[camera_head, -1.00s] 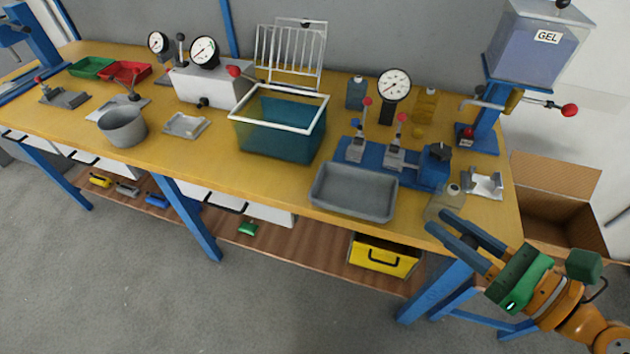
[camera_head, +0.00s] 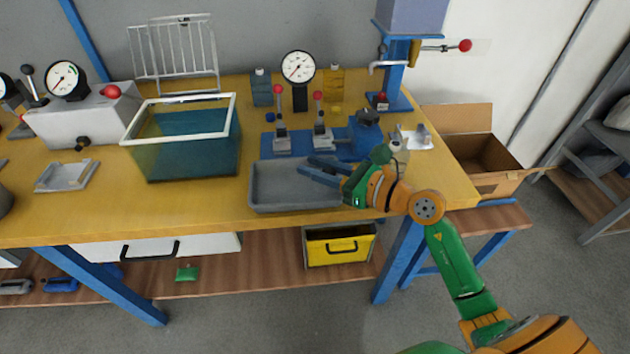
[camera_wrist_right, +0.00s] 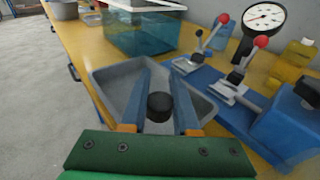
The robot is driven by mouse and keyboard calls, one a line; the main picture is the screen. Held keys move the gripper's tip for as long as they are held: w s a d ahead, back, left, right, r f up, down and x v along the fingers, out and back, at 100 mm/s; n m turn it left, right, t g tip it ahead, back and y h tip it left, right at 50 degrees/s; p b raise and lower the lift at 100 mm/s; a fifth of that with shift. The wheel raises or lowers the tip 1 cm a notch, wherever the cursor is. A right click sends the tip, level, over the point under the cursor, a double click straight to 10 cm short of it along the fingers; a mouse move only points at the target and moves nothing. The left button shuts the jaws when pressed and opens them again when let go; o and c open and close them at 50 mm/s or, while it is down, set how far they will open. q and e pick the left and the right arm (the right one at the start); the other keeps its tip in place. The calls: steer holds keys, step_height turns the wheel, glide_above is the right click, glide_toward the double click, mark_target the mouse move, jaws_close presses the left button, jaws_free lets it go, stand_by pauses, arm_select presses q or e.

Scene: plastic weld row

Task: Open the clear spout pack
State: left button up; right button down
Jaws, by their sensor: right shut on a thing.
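The clear spout pack (camera_head: 400,158) stands near the right end of the bench, partly hidden behind my right wrist. Its pale spout top (camera_head: 395,146) shows. My right gripper (camera_head: 311,167) is over the grey tray (camera_head: 262,188), fingers pointing left. In the wrist view, a round black cap (camera_wrist_right: 160,106) sits between the two blue fingers of this gripper (camera_wrist_right: 162,73), which are shut on it above the tray. The cap cannot be made out in the head view. My left gripper is not in view.
Behind the tray are a blue base (camera_head: 302,145) with red-knobbed clamps and a dial gauge (camera_head: 298,67). A teal water tank (camera_head: 190,150) stands to the left. A gel dispenser (camera_head: 396,75) is at the back right. An open carton (camera_head: 487,165) is beyond the bench end.

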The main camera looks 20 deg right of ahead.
mark_target(315, 191)
step_height(315, 191, down, 3)
steer(key=shift+w+f, duration=0.1)
steer(key=shift+f, duration=0.05)
